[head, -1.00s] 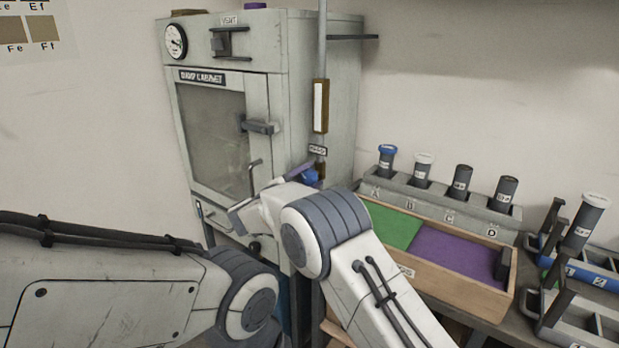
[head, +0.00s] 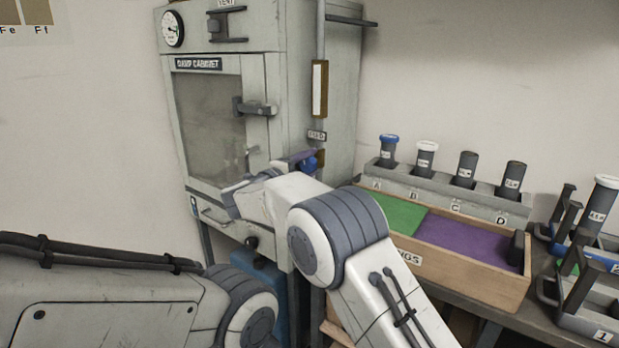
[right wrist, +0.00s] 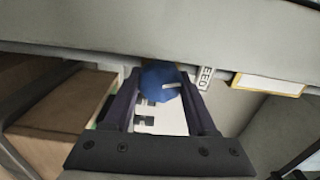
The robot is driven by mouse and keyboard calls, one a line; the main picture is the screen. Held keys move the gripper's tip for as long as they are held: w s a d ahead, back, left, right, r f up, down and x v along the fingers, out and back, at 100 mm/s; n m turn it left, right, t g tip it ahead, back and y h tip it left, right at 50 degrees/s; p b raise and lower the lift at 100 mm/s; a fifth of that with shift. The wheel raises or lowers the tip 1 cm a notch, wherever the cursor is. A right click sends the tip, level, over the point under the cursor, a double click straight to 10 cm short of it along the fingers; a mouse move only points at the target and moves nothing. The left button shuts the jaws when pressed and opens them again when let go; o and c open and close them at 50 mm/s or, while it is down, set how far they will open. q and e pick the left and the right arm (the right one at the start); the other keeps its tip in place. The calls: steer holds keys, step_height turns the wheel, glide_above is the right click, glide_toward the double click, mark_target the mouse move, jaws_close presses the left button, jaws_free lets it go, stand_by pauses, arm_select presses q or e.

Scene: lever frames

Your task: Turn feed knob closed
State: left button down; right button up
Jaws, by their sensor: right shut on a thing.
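The feed knob (head: 309,165) is blue and sits low on the pipe at the right side of the damp cabinet (head: 262,110). In the right wrist view, the feed knob (right wrist: 158,80) shows a pale pointer mark, lying nearly level in the picture. A "FEED" label (right wrist: 205,78) is beside it. My right gripper (head: 300,158) is at the knob. In the right wrist view its dark fingers (right wrist: 160,92) are either side of the knob and shut on it.
A wooden tray (head: 465,270) with green and purple sections stands to the right of my right arm. The cabinet's door handle (head: 255,107) sticks out above my right wrist.

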steer(key=shift+s+a+f+m+b, duration=0.1)
steer(key=shift+f+m+b, duration=0.05)
steer(key=shift+m+b, duration=0.8)
steer(key=shift+a+f+m+b, duration=0.1)
steer(key=shift+m+b, duration=0.75)
steer(key=shift+b, duration=0.05)
steer(key=o, duration=1.4)
steer(key=shift+r, duration=0.1)
steer(key=shift+c, duration=0.2)
steer(key=shift+d, duration=0.1)
steer(key=b+v, duration=0.3)
steer(key=v, duration=0.7)
steer(key=shift+s, duration=0.2)
